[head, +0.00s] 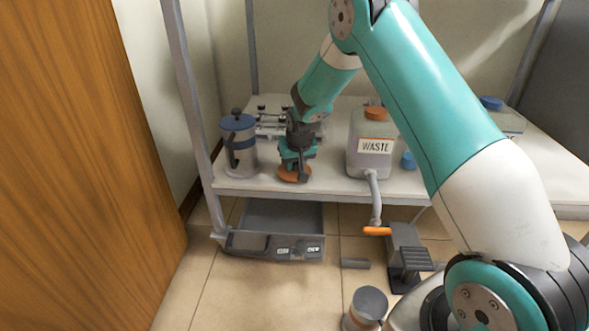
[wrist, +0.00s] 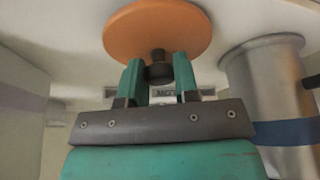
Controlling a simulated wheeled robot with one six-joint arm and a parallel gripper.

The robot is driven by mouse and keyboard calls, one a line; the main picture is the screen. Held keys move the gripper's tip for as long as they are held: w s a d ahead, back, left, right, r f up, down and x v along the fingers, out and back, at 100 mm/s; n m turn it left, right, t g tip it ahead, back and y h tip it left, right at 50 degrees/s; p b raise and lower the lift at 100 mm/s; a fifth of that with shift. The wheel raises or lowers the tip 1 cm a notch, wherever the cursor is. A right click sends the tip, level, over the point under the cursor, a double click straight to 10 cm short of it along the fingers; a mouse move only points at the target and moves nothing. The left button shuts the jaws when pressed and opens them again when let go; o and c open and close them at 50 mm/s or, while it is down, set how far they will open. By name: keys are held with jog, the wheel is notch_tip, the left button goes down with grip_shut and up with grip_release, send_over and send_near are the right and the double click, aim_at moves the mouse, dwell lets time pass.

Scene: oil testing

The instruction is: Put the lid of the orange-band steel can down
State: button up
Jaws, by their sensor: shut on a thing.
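My gripper (head: 296,163) is shut on the black knob of the round orange lid (head: 294,175). In the wrist view the two teal fingers of my gripper (wrist: 159,75) stand on either side of the knob, and the lid's orange disc (wrist: 158,28) shows beyond them. The lid is at the shelf top, near its front edge; I cannot tell whether it touches the surface. A grey can with an orange-brown band (head: 367,303) stands low at the bottom of the head view, partly cut off by the frame.
A steel can with a blue band (head: 239,150) stands left of the lid on the shelf (head: 330,187); it also shows in the wrist view (wrist: 270,80). A WASTE container (head: 371,145) with an orange cap stands to the right. A grey open drawer (head: 275,222) is below.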

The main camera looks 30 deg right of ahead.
jog(key=shift+f, duration=0.25)
jog(key=o, duration=1)
jog(key=shift+c, duration=0.2)
jog(key=d+p+v, duration=0.1)
jog(key=p+v, duration=0.5)
jog(key=v, duration=0.6)
jog(key=s+a+r+n+y, duration=0.2)
jog(key=s+a+r, duration=0.45)
jog(key=a, duration=0.25)
jog(key=s+a+r+n+g+y, duration=0.1)
jog(key=s+a+r+n, duration=0.1)
jog(key=s, duration=0.7)
jog(key=s+a+r+n+g+y, duration=0.1)
jog(key=s+a+r, duration=0.3)
jog(key=s, duration=0.5)
jog(key=s+a+r+n+g+y, duration=0.1)
jog(key=s+a+r+n, duration=0.3)
jog(key=s, duration=0.5)
jog(key=shift+s+a+g, duration=0.25)
jog(key=shift+a+g, duration=0.45)
jog(key=shift+a, duration=0.05)
